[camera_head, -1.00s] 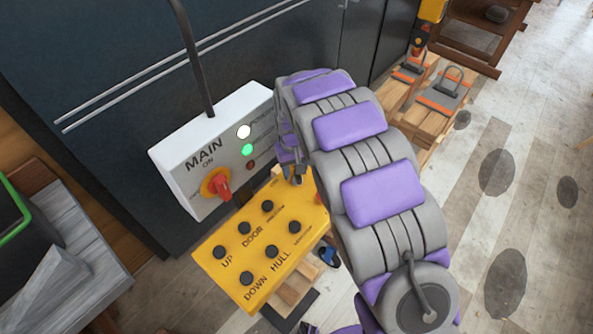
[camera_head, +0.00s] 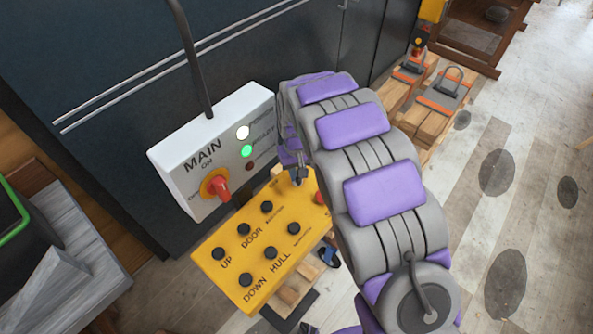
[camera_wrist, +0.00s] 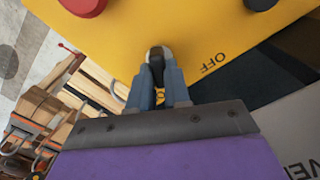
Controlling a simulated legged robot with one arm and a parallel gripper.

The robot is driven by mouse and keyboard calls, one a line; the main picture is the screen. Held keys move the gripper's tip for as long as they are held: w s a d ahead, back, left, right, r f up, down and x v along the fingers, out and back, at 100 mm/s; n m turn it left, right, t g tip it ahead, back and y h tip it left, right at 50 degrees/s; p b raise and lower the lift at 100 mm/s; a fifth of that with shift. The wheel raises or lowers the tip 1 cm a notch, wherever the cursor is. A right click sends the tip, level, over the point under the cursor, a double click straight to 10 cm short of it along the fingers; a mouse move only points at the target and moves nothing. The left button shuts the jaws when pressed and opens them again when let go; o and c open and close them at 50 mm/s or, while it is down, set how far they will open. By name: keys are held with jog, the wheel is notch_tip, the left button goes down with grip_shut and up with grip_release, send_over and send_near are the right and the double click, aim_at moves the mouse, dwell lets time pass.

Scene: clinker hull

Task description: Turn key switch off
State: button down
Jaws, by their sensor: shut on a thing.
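The key switch (camera_wrist: 158,54) shows in the wrist view as a dark and silver piece on the yellow panel (camera_wrist: 130,40). An "OFF" label is printed to its right. My gripper (camera_wrist: 160,78) is shut on it, with a grey finger on each side. The fingers hide most of the key, so I cannot tell its turn angle. In the head view my gripper (camera_head: 299,176) is at the far right end of the yellow panel (camera_head: 232,262), and the key itself is too small to make out.
A white MAIN box (camera_head: 176,180) with a red rotary knob (camera_head: 220,188) and a lit green lamp (camera_head: 247,151) stands just left of my arm. Black buttons line the panel. A red button (camera_wrist: 84,5) is near the gripper. Wooden blocks (camera_head: 440,100) lie beyond.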

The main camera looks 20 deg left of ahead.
jog(key=shift+s+r+n, duration=0.1)
jog(key=shift+s+n, duration=0.1)
jog(key=shift+n, duration=0.1)
dwell(0.4)
jog(key=n+p, duration=0.1)
jog(key=n, duration=0.4)
jog(key=n+p, duration=0.1)
jog(key=n, duration=0.5)
jog(key=shift+d, duration=0.1)
jog(key=shift+w+n, duration=0.1)
jog(key=shift+n, duration=0.2)
dwell(0.4)
jog(key=c, duration=1.5)
grip_release()
jog(key=o, duration=0.4)
jog(key=shift+d+r, duration=0.1)
jog(key=shift+d, duration=0.25)
jog(key=shift+a, duration=0.1)
